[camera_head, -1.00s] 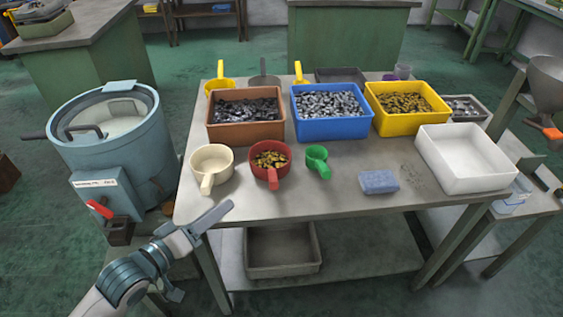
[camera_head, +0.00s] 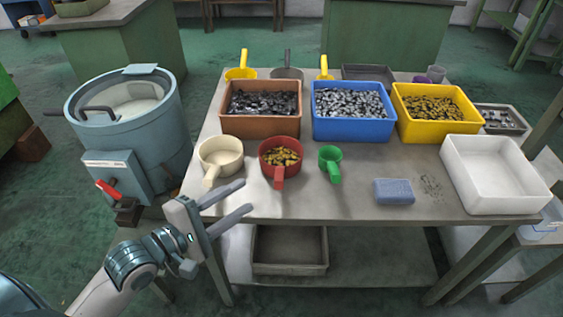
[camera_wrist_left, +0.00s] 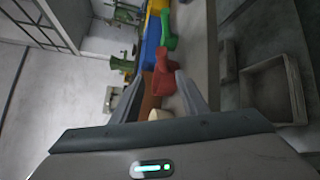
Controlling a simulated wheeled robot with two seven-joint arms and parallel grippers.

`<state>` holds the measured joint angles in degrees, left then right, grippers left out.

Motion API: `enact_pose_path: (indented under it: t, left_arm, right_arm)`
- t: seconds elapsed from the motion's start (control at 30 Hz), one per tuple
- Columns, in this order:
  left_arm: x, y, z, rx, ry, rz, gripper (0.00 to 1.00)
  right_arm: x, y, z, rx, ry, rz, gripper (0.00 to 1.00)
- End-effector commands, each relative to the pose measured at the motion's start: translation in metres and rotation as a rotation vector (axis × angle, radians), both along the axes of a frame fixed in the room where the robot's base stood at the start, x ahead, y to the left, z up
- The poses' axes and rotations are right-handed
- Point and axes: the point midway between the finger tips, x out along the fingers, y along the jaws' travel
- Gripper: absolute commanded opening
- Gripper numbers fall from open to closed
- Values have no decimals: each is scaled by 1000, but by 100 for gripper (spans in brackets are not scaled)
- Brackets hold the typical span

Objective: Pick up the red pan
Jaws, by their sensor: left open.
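The red pan (camera_head: 280,172) holds brass-coloured pieces and stands upright on the table, its handle pointing to the front edge. It stands between a cream pan (camera_head: 213,172) and a green scoop (camera_head: 331,167). My left gripper (camera_head: 240,200) is open and empty at the table's front left edge, left of and in front of the red pan's handle, apart from it. In the left wrist view the red pan (camera_wrist_left: 164,80) shows beyond the open fingers, between their tips. The cream pan (camera_wrist_left: 159,115) is partly hidden there. My right gripper is not in view.
Behind the pans stand a brown bin (camera_head: 262,124), a blue bin (camera_head: 352,127) and a yellow bin (camera_head: 438,129), all filled with small parts. A blue sponge (camera_head: 394,192) and a white tray (camera_head: 497,206) are at the right. A grey-blue machine (camera_head: 130,155) stands left of the table.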

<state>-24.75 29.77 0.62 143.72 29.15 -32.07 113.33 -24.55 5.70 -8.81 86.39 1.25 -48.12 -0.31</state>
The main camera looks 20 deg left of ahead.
Motion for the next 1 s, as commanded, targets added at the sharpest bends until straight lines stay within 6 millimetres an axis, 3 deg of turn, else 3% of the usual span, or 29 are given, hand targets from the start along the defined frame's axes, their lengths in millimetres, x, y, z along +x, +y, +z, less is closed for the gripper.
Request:
enact_pose_path:
  t: [0.23, 0.57, 1.0]
  left_arm:
    - [4, -2, -2, 1, 0, 0, 40]
    - [21, -10, -6, 2, -3, -1, 40]
    - [77, -36, -14, 1, -2, -1, 40]
  right_arm:
    - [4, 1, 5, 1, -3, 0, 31]
    - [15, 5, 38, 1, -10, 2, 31]
    - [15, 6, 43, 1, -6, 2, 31]
